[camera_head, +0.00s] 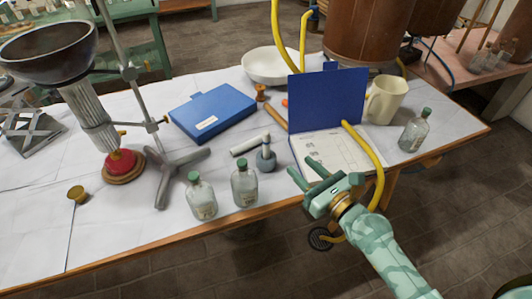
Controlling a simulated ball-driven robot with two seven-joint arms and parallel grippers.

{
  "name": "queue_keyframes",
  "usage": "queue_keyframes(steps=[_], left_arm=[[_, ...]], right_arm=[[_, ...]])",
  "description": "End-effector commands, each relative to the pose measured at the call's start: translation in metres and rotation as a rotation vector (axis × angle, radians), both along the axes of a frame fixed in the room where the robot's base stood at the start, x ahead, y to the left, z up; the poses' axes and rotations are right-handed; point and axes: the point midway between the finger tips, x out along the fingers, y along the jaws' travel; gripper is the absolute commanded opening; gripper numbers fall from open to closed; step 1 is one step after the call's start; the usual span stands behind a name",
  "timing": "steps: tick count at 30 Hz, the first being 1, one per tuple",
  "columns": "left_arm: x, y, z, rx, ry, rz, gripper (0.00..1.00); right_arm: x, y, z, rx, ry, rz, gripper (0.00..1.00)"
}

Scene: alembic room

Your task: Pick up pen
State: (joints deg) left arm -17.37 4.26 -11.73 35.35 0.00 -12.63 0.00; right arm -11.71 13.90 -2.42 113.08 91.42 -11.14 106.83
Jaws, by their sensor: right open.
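My right gripper (305,172) comes in from the lower right, green, with its two fingers apart and nothing seen between them. It is over the front edge of the table, just in front of an open blue folder (328,96) with a printed white page (330,152). The fingers overlap the lower left of the page in the picture; whether they touch it I cannot tell. I cannot make out a pen for certain. A white cylinder (249,144) lies left of the folder, beside a small grey flask-like object (265,156). My left gripper is not in view.
Two glass bottles (202,196) (244,184) stand near the front edge, and another bottle (414,132) stands at right by a cream mug (384,99). A closed blue case (212,110), a white bowl (270,66) and a metal stand (172,178) occupy the table. A yellow hose (374,160) hangs beside the gripper.

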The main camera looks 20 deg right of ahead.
Motion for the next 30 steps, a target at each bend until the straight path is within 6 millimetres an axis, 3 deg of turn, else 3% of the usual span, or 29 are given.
queue_keyframes(steps=[2, 10, 17, 25, 30], left_arm=[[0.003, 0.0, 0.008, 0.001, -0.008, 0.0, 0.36], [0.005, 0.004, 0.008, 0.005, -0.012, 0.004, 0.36], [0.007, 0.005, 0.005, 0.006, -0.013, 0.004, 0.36], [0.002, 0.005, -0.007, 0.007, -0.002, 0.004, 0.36], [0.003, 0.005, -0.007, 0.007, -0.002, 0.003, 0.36]], right_arm=[[0.018, 0.006, 0.008, 0.005, -0.007, 0.0, 0.41], [0.078, 0.024, 0.002, 0.001, -0.002, 0.0, 0.41], [0.097, 0.031, 0.0, -0.001, 0.0, 0.001, 0.41], [0.135, 0.046, -0.006, -0.002, 0.0, 0.0, 0.41], [0.141, 0.048, -0.004, -0.003, 0.0, 0.001, 0.41]])
